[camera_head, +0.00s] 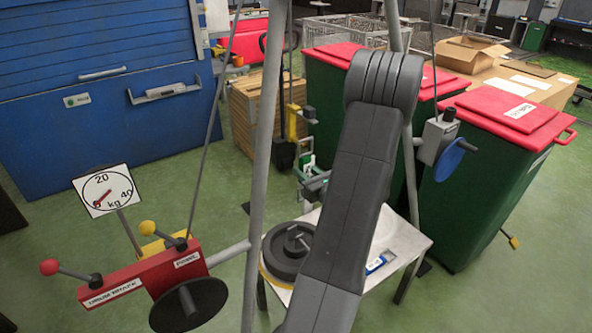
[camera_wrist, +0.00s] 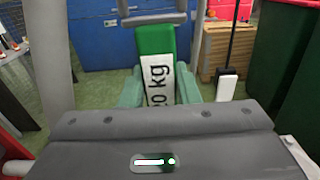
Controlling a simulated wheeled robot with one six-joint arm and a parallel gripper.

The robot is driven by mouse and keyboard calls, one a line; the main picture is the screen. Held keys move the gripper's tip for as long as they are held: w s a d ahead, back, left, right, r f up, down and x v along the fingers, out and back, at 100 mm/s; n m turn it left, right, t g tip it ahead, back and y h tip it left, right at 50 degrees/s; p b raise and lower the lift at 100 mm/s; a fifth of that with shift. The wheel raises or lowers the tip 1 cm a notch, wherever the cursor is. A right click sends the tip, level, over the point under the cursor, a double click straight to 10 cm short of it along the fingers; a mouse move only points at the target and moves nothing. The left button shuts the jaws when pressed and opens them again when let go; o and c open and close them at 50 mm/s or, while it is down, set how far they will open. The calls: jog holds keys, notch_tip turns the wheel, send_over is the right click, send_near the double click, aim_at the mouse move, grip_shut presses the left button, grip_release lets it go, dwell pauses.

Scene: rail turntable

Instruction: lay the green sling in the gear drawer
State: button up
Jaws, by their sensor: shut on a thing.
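The green sling (camera_wrist: 155,45) carries a white label reading "20 kg", its first digit partly covered. My gripper (camera_wrist: 159,92) is shut on it, with pale green fingers on both sides. A grey bar crosses the sling near the top of the wrist view; I cannot tell if they touch. In the head view my gripper (camera_head: 313,183) is partly behind my dark arm, above the small table, with a bit of green sling (camera_head: 308,163) showing. A blue cabinet (camera_head: 120,130) at left has handles and small labels. I cannot tell which front is the gear drawer; none looks open.
Grey frame legs (camera_head: 263,160) and a red winch unit (camera_head: 150,272) with levers stand in front. A dial (camera_head: 103,190) is marked in kg. Dark round weights (camera_head: 288,250) sit on the small table (camera_head: 400,240). Green bins with red lids (camera_head: 480,170) stand right.

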jog(key=shift+b+v, duration=0.35)
jog(key=shift+v, duration=1.9)
jog(key=shift+s, duration=0.1)
